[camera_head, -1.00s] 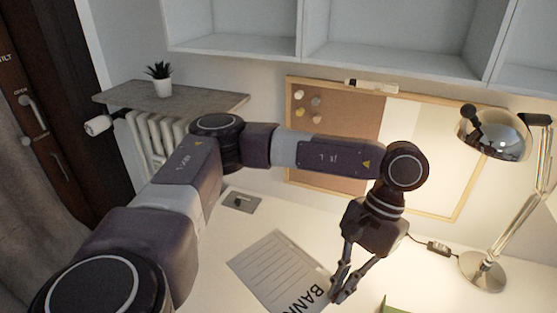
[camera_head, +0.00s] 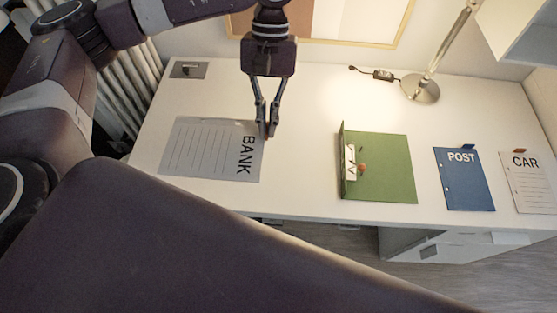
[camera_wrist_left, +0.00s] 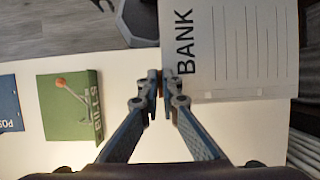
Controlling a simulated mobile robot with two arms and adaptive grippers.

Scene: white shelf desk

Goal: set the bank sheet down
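The grey bank sheet (camera_head: 205,150) shows ruled lines and the word BANK along its right side. My left gripper (camera_head: 267,132) has its fingers closed together at the sheet's right edge, with a bit of red between the tips. In the left wrist view the fingertips (camera_wrist_left: 163,82) meet at the side of the sheet (camera_wrist_left: 245,50). There the sheet covers the desk's front edge, so it seems held above the desk (camera_head: 305,150); the height is unclear. My right gripper is not in view.
A blue POST sheet (camera_head: 463,180) and a pale CAR sheet (camera_head: 530,185) lie farther right. A lamp base (camera_head: 421,88) stands at the back. A grey plate (camera_head: 188,70) lies at the back left.

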